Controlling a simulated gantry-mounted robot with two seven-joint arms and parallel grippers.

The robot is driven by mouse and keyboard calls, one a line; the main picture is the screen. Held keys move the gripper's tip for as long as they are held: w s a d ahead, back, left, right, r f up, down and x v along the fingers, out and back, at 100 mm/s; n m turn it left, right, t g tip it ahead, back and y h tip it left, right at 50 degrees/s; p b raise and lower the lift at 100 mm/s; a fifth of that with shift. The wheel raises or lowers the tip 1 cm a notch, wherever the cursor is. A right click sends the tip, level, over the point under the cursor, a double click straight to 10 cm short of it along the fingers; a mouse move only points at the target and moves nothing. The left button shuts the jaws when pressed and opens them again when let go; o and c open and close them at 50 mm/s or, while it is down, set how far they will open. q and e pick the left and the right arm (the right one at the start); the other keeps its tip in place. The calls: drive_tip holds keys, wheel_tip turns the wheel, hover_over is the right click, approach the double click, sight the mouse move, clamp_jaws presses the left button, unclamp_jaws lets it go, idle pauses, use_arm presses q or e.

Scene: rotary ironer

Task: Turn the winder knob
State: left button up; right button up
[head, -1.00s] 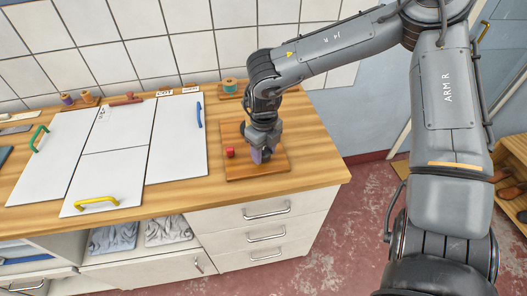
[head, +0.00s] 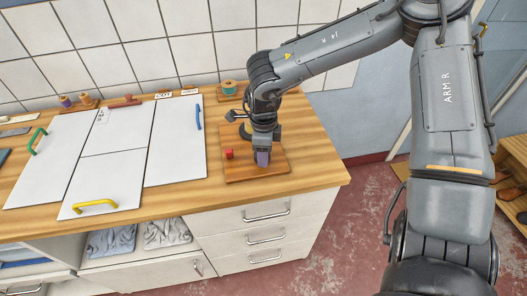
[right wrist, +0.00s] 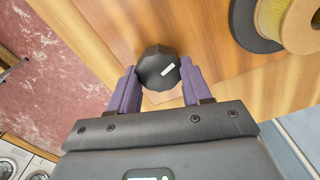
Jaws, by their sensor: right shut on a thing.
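The winder knob (right wrist: 158,67) is a dark, many-sided knob with a white mark on its top, seen in the right wrist view. My right gripper (head: 262,160) points down over the wooden board (head: 240,173) at the right end of the counter. Its two purple fingers (right wrist: 158,80) are on either side of the knob and shut on it. In the head view the knob is hidden by the gripper. My left gripper is in neither view.
A small red block (head: 229,153) is on the board, left of the gripper. A spool (head: 231,87) stands behind. White panels with a blue handle (head: 198,115) and a yellow handle (head: 95,204) lie to the left. Drawers (head: 266,237) are below.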

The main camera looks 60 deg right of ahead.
idle(0.5)
drive_tip(key=o, duration=1.1)
drive_tip(key=shift+c, duration=0.2)
drive_tip(key=shift+r, duration=0.6)
wheel_tip(320, 180, up, 10)
drive_tip(key=shift+f+p, duration=0.2)
drive_tip(key=shift+p, duration=0.15)
